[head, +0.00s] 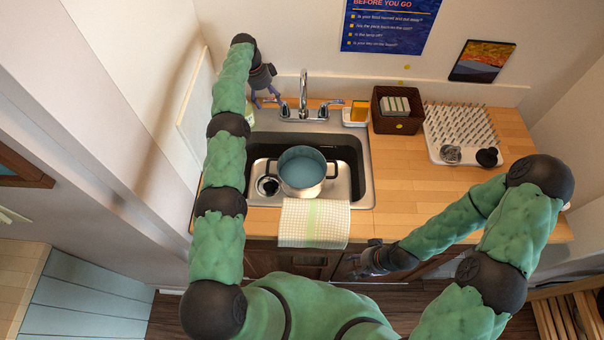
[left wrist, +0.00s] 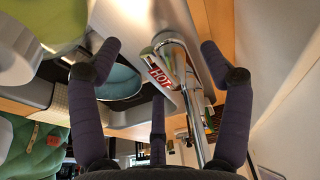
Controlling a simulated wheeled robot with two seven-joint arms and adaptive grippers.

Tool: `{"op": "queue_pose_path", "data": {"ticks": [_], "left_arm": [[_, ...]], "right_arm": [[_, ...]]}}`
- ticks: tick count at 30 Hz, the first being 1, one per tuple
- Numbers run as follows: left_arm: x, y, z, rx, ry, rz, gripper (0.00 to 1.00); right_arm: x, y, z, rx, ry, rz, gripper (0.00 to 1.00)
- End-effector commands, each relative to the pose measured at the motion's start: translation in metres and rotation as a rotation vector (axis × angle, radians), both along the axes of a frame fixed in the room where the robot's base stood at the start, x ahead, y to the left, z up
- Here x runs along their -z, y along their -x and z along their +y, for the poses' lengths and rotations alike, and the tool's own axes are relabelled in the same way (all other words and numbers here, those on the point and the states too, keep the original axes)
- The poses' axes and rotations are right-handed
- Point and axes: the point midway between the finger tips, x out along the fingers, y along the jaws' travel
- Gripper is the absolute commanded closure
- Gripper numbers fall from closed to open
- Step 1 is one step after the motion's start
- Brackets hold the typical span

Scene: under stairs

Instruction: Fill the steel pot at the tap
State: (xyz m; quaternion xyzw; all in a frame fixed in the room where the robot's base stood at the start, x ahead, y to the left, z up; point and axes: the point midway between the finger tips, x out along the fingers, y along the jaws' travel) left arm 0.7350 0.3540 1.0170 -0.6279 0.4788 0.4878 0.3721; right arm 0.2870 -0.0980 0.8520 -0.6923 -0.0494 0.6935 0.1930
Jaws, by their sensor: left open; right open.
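The steel pot (head: 302,169) stands upright in the sink basin (head: 357,187), its dark handles to either side. A pale blue, even surface shows inside it; it looks like water, but I cannot be sure. The chrome tap (head: 303,92) rises behind the basin with a lever on each side; no stream shows. My left gripper (head: 272,99) is open at the left lever. In the left wrist view the lever, marked HOT (left wrist: 158,77), lies between its spread fingers; contact is unclear. The pot also shows there (left wrist: 122,82). My right gripper (head: 363,262) is open and empty before the counter front.
A checked towel (head: 313,223) hangs over the sink's front edge. A yellow sponge (head: 360,110), a brown basket (head: 398,124) and a spiked drying rack (head: 461,128) stand right of the tap. The counter (head: 400,180) right of the basin is clear.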

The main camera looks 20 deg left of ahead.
Motion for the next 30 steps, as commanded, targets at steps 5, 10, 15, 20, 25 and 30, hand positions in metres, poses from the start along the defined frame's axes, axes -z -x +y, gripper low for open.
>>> {"op": "queue_pose_path", "data": {"ticks": [5,10,15,20,25,30], "left_arm": [[-0.025,0.0,0.0,0.0,0.0,-0.001,0.22],[-0.042,0.0,0.0,0.0,0.0,0.0,0.22],[-0.055,0.0,0.0,0.0,0.0,0.0,0.22],[-0.054,0.0,0.0,0.0,0.0,0.001,0.22],[-0.053,0.0,0.0,0.0,0.0,0.001,0.22],[-0.054,0.0,0.0,0.0,0.0,0.001,0.22]], "right_arm": [[-0.021,0.0,0.0,0.0,0.0,0.0,0.51],[-0.038,0.0,0.0,0.0,0.0,0.0,0.51],[-0.051,0.0,0.0,0.0,0.0,0.0,0.51],[-0.049,0.0,0.0,0.0,0.0,0.0,0.51],[-0.049,0.0,0.0,0.0,0.0,0.0,0.51],[-0.049,0.0,0.0,0.0,0.0,0.0,0.51]]}}
